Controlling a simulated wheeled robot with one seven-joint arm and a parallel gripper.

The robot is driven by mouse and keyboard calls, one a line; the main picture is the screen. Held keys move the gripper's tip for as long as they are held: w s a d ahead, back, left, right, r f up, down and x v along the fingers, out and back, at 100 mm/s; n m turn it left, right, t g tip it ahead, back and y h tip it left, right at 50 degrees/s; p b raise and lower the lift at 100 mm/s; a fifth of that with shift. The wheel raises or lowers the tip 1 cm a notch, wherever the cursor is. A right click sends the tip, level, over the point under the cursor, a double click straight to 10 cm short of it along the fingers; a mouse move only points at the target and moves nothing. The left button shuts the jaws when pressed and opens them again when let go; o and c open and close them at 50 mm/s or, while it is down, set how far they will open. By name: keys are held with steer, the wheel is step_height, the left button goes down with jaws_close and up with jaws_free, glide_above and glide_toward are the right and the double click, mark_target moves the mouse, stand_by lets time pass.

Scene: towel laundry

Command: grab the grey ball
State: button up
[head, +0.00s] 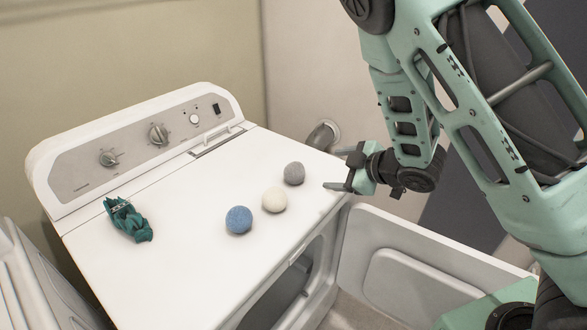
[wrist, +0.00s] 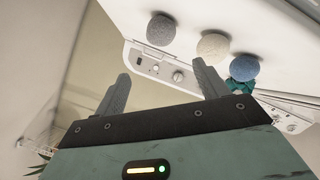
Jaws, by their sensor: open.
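The grey ball (head: 294,173) sits on the white dryer top (head: 185,215), near its right edge in the head view. In the wrist view the grey ball (wrist: 161,29) is at the top, beyond the gap between the fingers. My gripper (head: 337,170) is open and empty, just right of the grey ball and apart from it. Its two fingers also show in the wrist view (wrist: 162,88).
A cream ball (head: 274,199) and a blue ball (head: 239,219) lie in a row to the front left of the grey one. A teal cloth bundle (head: 128,220) lies at the left. The dryer door (head: 420,265) hangs open at the right front. A vent pipe (head: 322,137) is behind.

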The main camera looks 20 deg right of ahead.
steer(key=p, duration=0.3)
glide_toward(300, 172)
steer(key=x, duration=0.4)
steer(key=shift+w+a+r, duration=0.1)
steer(key=shift+w+r, duration=0.15)
steer(key=shift+f+p+x, duration=0.15)
steer(key=shift+p+x, duration=0.35)
steer(key=shift+x, duration=1.05)
steer(key=shift+f+p+x, duration=0.2)
steer(key=shift+p+x, duration=0.3)
steer(key=shift+x, duration=1.1)
steer(key=shift+s, duration=0.15)
steer(key=c, duration=0.7)
